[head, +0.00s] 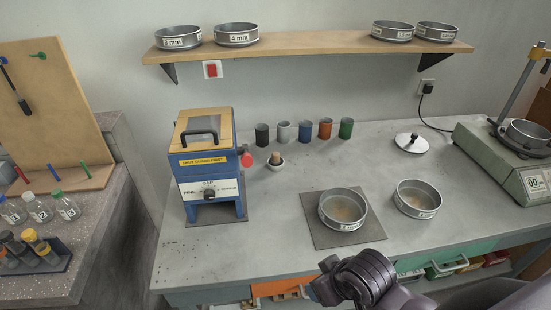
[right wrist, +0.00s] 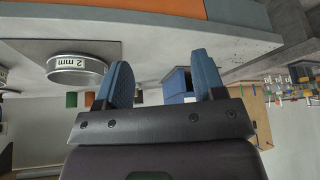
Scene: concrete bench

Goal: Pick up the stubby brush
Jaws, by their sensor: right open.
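My right gripper (right wrist: 165,82) is open and empty in the right wrist view, with blue fingers spread apart. My right arm enters the head view at the bottom, in front of the bench and well short of the cup. My left gripper is not in view.
The blue machine (head: 209,165) stands left of the cup, and several coloured pots (head: 305,131) stand behind it. Two sieves (head: 328,222) (head: 405,208) sit nearer the front, one on a dark mat (head: 318,240). A shelf (head: 300,44) hangs above. The bench front-left is clear.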

